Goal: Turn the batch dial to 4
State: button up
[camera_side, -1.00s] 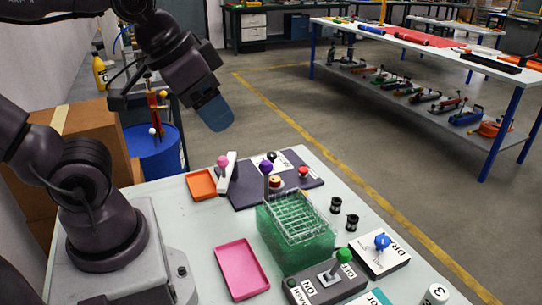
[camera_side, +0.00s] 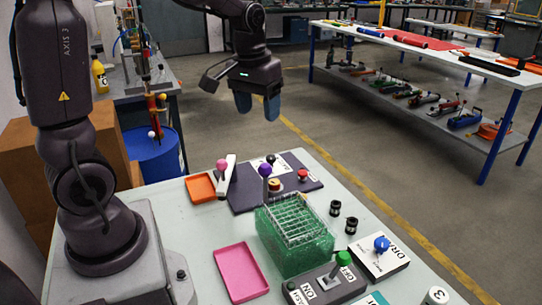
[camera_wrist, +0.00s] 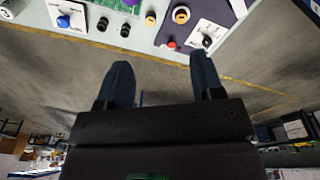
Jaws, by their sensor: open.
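A white plate (camera_side: 270,168) with partly readable print lies at the far end of the dark panel and carries a small black knob (camera_side: 271,159). It looks like the batch dial, but I cannot read its setting. The same plate (camera_wrist: 209,31) and black knob (camera_wrist: 207,41) show at the upper right in the wrist view. My gripper (camera_side: 258,107) is open and empty, fingers down, in the air above and beyond the table's far edge. Both blue fingers also show in the wrist view (camera_wrist: 162,75), with floor between them.
A red button (camera_side: 303,174), a yellow-ringed button (camera_side: 275,184) and purple (camera_side: 265,170) and pink (camera_side: 222,164) ball-topped levers stand near the dial. A green rack (camera_side: 290,247), a blue knob (camera_side: 382,243) and a green-topped switch (camera_side: 343,259) are nearer the camera. Air around my gripper is clear.

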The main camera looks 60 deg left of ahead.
jog(key=w+a+f+n+g, duration=0.1)
jog(key=w+a+f+n, duration=0.5)
jog(key=a, duration=0.3)
jog(key=n, duration=1.1)
send_near(271, 157)
jog(key=shift+m, duration=0.3)
notch_tip(271, 157, down, 9)
jog(key=shift+w+a+f, duration=0.1)
jog(key=shift+a+f, duration=0.05)
jog(key=shift+f, duration=0.05)
jog(key=c, duration=0.9)
